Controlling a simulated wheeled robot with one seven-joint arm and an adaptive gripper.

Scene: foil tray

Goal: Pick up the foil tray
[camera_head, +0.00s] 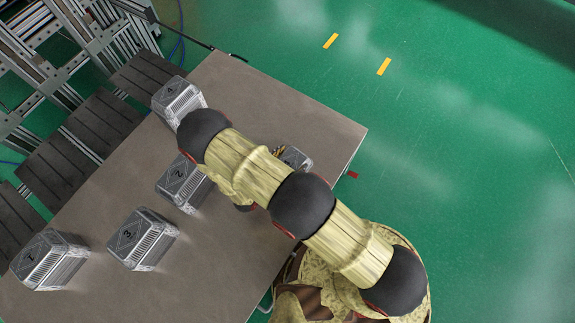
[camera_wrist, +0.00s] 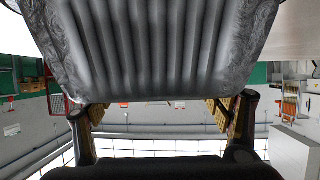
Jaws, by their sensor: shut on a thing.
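A silver ribbed foil tray (camera_head: 297,158) shows beside my arm near the table's right edge, mostly hidden behind the arm. In the wrist view, a foil tray (camera_wrist: 150,50) fills the top of the picture, its ribbed side close to the camera. My gripper (camera_wrist: 160,108) has a brass-coloured finger at each side of the tray's near edge and is shut on it. In the head view the gripper is nearly all hidden by the arm. I cannot tell whether the tray touches the table.
Other silver containers stand on the brown table (camera_head: 240,270): number 1 (camera_head: 50,260), number 3 (camera_head: 142,240), number 2 (camera_head: 181,184), partly behind my arm, and number 4 (camera_head: 177,98). Dark slatted panels (camera_head: 75,145) lie along the left. Green floor is open at right.

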